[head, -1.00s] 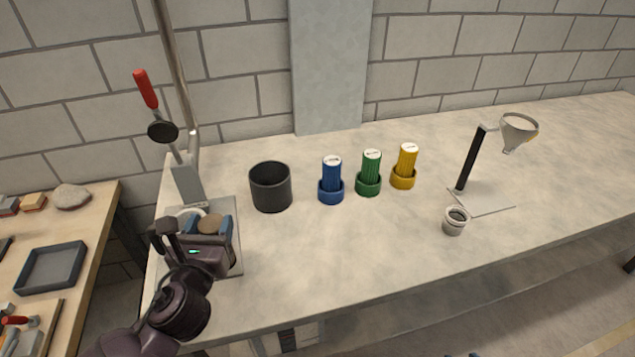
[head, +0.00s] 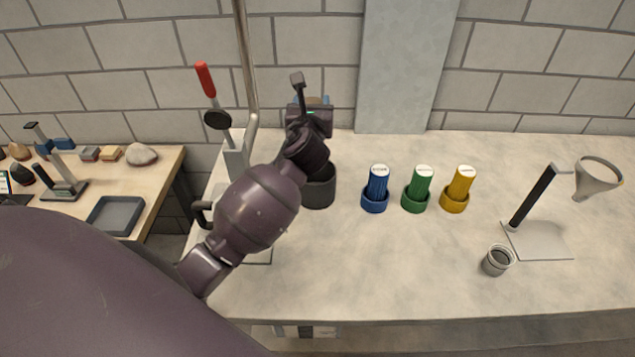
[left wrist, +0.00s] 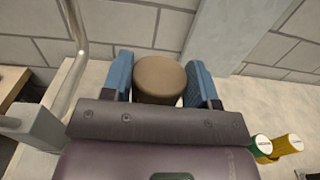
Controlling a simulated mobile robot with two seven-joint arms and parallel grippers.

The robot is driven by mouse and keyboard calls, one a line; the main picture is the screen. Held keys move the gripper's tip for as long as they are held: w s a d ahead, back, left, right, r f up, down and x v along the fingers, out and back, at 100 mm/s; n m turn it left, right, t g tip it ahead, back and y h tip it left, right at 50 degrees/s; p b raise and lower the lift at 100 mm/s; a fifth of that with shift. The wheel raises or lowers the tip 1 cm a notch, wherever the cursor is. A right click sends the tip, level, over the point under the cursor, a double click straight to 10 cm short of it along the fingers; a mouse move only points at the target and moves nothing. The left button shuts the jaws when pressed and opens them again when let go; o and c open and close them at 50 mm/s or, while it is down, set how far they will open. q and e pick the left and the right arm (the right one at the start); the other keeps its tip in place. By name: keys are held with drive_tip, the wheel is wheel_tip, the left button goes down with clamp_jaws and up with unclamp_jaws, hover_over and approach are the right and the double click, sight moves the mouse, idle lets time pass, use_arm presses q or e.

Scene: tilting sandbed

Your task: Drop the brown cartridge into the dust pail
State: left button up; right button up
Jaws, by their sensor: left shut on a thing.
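The brown cartridge (left wrist: 159,80) is between the blue fingertips of my left gripper (left wrist: 162,85) in the left wrist view. My left gripper (head: 312,101) is shut on it. In the head view the gripper is over or just behind the dark pail (head: 319,190), and the cartridge is mostly hidden by the gripper. My left arm covers much of the pail, so its opening is hidden. My right gripper is not in view.
A lever press (head: 232,158) with a red handle stands left of the pail. Blue (head: 376,188), green (head: 417,189) and yellow (head: 458,189) cylinders in matching cups stand to the right. Farther right are a small grey cup (head: 497,260) and a funnel stand (head: 532,200).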

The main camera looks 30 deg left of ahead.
use_arm(q)
drive_tip(key=shift+g+y, duration=0.3)
drive_tip(key=shift+y, duration=0.1)
drive_tip(key=f, duration=0.2)
drive_tip(key=a+f, duration=0.1)
drive_tip(key=f, duration=0.4)
drive_tip(key=shift+a, duration=0.15)
drive_tip(key=shift+f, duration=1.25)
drive_tip(key=shift+f+b, duration=0.75)
drive_tip(key=shift+b, duration=0.05)
wheel_tip(320, 180, down, 3)
drive_tip(key=b, duration=0.3)
drive_tip(key=shift+r, duration=0.1)
drive_tip(key=o, duration=1.3)
drive_tip(key=shift+o, duration=0.5)
drive_tip(key=v, duration=1.1)
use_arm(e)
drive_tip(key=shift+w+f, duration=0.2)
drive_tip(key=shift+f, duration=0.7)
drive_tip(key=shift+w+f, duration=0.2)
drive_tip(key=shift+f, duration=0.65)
